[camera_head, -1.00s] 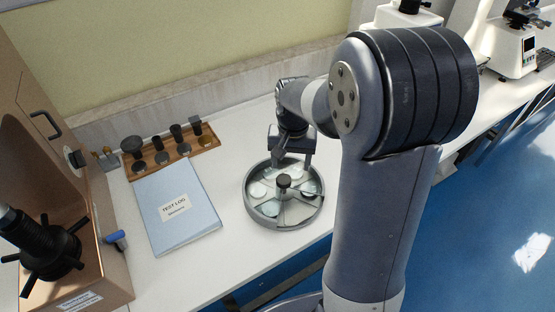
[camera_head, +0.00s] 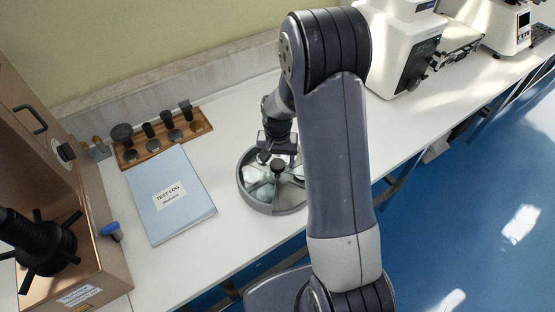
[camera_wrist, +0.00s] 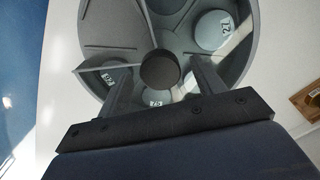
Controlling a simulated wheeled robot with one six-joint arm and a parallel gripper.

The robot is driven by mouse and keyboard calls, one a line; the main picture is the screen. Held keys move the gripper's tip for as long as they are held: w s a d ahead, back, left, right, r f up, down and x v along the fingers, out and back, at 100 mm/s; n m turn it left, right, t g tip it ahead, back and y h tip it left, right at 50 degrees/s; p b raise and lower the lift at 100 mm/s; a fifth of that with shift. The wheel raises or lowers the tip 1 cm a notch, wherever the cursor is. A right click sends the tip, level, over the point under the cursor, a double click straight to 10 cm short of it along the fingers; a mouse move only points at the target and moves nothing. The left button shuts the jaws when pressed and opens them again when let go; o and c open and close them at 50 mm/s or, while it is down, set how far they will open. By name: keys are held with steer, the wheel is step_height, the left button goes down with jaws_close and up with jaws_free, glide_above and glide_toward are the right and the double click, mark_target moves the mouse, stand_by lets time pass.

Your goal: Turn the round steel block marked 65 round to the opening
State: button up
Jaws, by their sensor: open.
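A round grey carousel dish (camera_head: 268,209) stands on the white bench, divided into wedge compartments with pale round blocks in several. A dark knob (camera_head: 278,166) rises at its centre; it also shows in the wrist view (camera_wrist: 160,69). In the wrist view, one block (camera_wrist: 214,31) at upper right bears a number that looks like 27. Two more numbered blocks lie below the knob, one by the left finger (camera_wrist: 108,77) and one partly hidden (camera_wrist: 155,97); I cannot read which is 65. My gripper (camera_head: 279,150) is open above the dish, its fingers either side of the knob. I cannot make out the opening.
A blue test log (camera_head: 170,195) lies left of the dish. Behind it, a wooden rack (camera_head: 162,144) holds dark-handled pieces. A copper-coloured machine (camera_head: 85,262) stands at far left, white testers (camera_head: 400,50) at back right. The bench's front edge is close to the dish.

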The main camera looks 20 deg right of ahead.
steer(key=shift+f, duration=0.35)
steer(key=c, duration=1.4)
